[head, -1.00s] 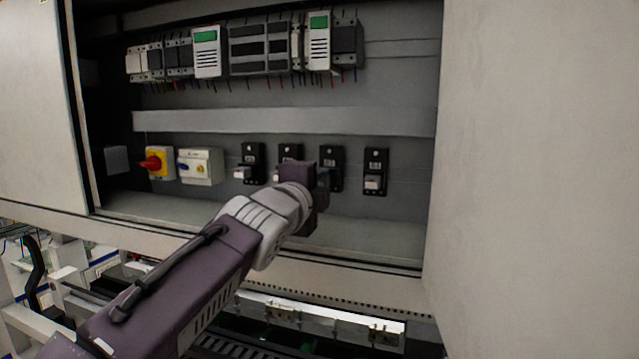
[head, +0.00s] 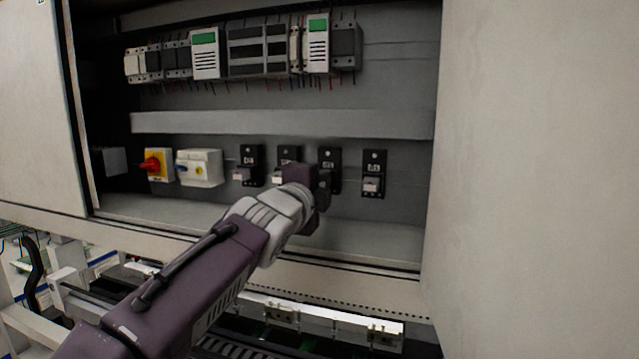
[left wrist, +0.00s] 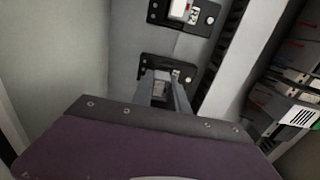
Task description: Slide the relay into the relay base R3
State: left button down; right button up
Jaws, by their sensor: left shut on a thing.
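The relay base R3 (head: 329,158) is the third black base from the left on the cabinet's back panel in the head view. Its lower part is hidden behind my left gripper (head: 322,186). In the left wrist view my left gripper (left wrist: 164,95) is shut on the relay (left wrist: 161,87), a small grey block between its fingers. The relay is in front of the black base (left wrist: 169,66), lined up with its middle. I cannot tell whether they touch. My right gripper is not in view.
Neighbouring bases carry relays: one at the far left (head: 250,158), one beside R3 (head: 289,154), and one at the right (head: 374,160). A red-yellow switch (head: 155,164) and a white switch box (head: 200,168) are further left. The cabinet's side wall (head: 530,170) bounds the right.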

pick_arm(q)
jog(key=c, duration=1.2)
grip_release()
jog(key=shift+s+f+b, duration=0.1)
jog(key=shift+s+b, duration=0.1)
jog(key=shift+b, duration=0.1)
jog(key=b+v, duration=0.3)
jog(key=v, duration=0.5)
jog(key=shift+s+a+b, duration=0.1)
jog(key=shift+b, duration=0.25)
